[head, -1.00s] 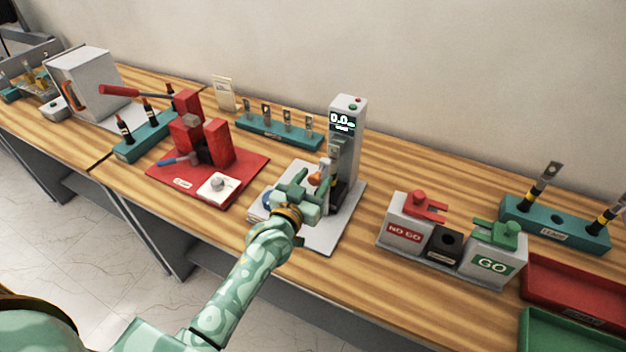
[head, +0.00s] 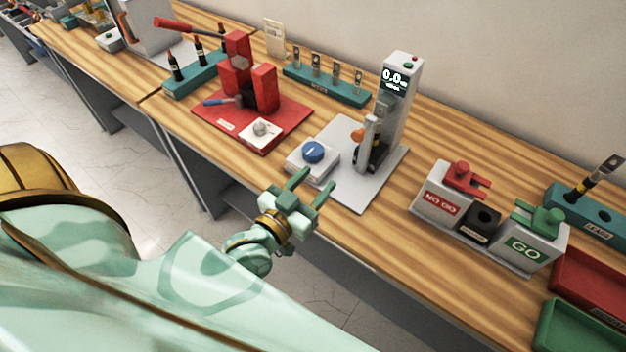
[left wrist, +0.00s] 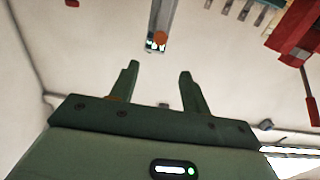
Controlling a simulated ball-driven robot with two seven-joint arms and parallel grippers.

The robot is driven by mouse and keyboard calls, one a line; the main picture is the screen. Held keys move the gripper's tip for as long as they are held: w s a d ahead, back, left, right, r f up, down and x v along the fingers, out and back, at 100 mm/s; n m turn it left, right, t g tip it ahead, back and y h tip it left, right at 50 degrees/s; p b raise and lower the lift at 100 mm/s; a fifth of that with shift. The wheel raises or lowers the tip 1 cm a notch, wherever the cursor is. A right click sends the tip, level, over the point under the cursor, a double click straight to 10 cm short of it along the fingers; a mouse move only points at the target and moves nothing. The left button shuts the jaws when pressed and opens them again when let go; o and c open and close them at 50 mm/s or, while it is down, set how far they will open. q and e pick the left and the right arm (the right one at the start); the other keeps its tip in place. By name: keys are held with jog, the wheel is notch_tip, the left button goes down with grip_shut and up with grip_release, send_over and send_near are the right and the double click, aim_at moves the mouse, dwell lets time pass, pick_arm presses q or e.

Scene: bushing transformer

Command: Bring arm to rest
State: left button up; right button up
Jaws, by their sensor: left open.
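My left gripper (head: 310,187) is open and empty in the head view. It is in front of the bench's near edge, close to the white box with a blue knob (head: 313,152) and apart from it. In the left wrist view its two fingers (left wrist: 158,85) stand apart with nothing between them. Beyond it stands the grey test stand (head: 395,100) with a display reading 0.0 on a light base plate (head: 370,190). My left arm comes in from the lower left. My right gripper is in neither view.
A red press (head: 252,85) on a red plate stands left of the test stand. A teal rack (head: 327,85) with several parts is behind. The NO GO (head: 441,202) and GO (head: 525,247) boxes stand right, near red (head: 590,285) and green trays. Open floor lies left of the bench.

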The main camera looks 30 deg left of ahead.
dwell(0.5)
pick_arm(q)
jog(key=s+f+g+b, duration=0.1)
jog(key=s+f+g, duration=0.25)
jog(key=f, duration=0.75)
jog(key=s+f+m+g+b, duration=0.1)
jog(key=s+f+g, duration=0.3)
jog(key=f, duration=0.7)
jog(key=s+f+g+b, duration=0.15)
jog(key=s+f, duration=0.35)
jog(key=f, duration=0.6)
jog(key=s+a+f+m+g+y+b, duration=0.1)
jog(key=s+f+g+b, duration=0.6)
jog(key=s+f, duration=1.5)
jog(key=shift+s+a+m+g+b, duration=0.15)
jog(key=shift+a+m+g+b, duration=0.35)
jog(key=shift+a, duration=0.6)
jog(key=shift+f, duration=0.1)
